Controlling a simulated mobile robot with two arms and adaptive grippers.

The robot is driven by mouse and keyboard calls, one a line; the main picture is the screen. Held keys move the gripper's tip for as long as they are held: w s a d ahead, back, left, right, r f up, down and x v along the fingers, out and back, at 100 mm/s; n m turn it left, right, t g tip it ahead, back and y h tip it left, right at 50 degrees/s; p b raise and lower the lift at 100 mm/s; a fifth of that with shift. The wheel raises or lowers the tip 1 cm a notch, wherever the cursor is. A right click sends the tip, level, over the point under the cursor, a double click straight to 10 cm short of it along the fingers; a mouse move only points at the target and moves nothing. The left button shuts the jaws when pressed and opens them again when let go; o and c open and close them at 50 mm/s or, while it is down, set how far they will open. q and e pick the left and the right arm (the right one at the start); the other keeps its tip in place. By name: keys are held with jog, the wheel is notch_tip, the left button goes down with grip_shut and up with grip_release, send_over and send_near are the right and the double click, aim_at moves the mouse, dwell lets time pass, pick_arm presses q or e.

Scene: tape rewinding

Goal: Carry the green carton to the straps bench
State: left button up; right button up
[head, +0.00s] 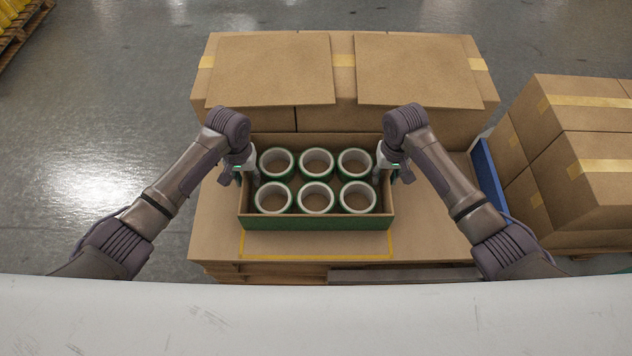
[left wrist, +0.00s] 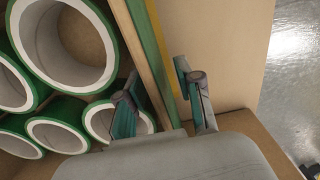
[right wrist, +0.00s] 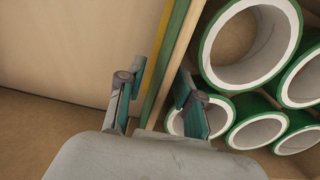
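The green carton (head: 318,223) is an open box with green outer walls, holding two rows of green-rimmed tape rolls (head: 316,196). It sits level on a brown cardboard-topped stack (head: 215,235). My left gripper (head: 244,176) is at its left wall; in the left wrist view the fingers (left wrist: 158,95) straddle that wall, one inside and one outside, with small gaps. My right gripper (head: 387,174) is at the right wall; in the right wrist view its fingers (right wrist: 155,92) straddle the wall likewise, apart from it. I cannot identify a straps bench in view.
Large taped cardboard boxes (head: 345,65) stand right behind the carton. More boxes (head: 590,165) are stacked at the right, past a blue panel (head: 487,180). A yellow outline (head: 318,258) marks the surface before the carton. Grey floor (head: 110,110) at the left is clear.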

pick_arm(q)
grip_shut()
pick_arm(e)
grip_shut()
pick_arm(q)
jog(key=shift+w+r, duration=0.1)
jog(key=shift+r, duration=0.05)
pick_arm(e)
jog(key=shift+w+r, duration=0.1)
jog(key=shift+r, duration=0.05)
